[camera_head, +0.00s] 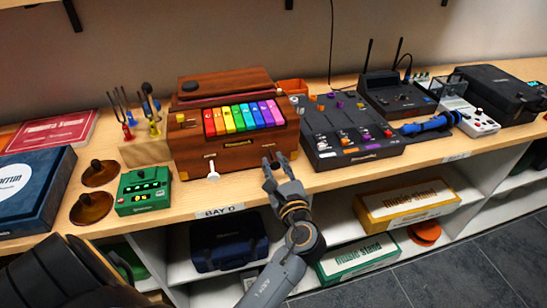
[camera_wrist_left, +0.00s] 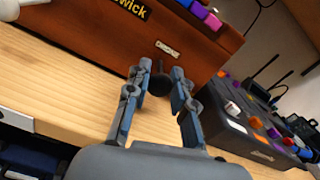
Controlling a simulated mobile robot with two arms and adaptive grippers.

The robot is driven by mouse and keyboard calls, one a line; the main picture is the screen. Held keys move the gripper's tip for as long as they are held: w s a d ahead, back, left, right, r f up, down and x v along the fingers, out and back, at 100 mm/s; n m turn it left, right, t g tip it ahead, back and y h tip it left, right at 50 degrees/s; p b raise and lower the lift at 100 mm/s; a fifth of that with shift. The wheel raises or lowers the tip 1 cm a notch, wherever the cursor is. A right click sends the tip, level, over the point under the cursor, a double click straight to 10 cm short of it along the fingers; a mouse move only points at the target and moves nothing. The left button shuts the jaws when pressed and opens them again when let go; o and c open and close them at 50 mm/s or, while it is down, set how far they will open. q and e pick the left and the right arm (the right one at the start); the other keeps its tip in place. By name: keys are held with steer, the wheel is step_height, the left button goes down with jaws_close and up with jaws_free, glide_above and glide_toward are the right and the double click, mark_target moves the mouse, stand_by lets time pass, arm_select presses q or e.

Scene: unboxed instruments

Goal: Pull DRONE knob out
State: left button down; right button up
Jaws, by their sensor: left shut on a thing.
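The wooden instrument (camera_head: 235,155) with rainbow keys stands on the shelf top in the head view. Its front wall (camera_wrist_left: 100,45) fills the upper left of the left wrist view. A small label plate (camera_wrist_left: 167,49), too small to read surely, is on that wall. Just below it is a dark round knob (camera_wrist_left: 160,84), between the fingertips of my left gripper (camera_wrist_left: 157,80). My right gripper is not in view.
A black control box (camera_head: 350,150) stands close on the right. A green pedal (camera_head: 144,190) is on the left. The shelf's front edge runs below.

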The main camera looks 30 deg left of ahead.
mark_target(275, 162)
arm_select(q)
steer(key=c, duration=1.1)
jaws_free()
steer(key=shift+s, duration=0.1)
step_height(275, 162, up, 10)
steer(key=shift+f, duration=0.1)
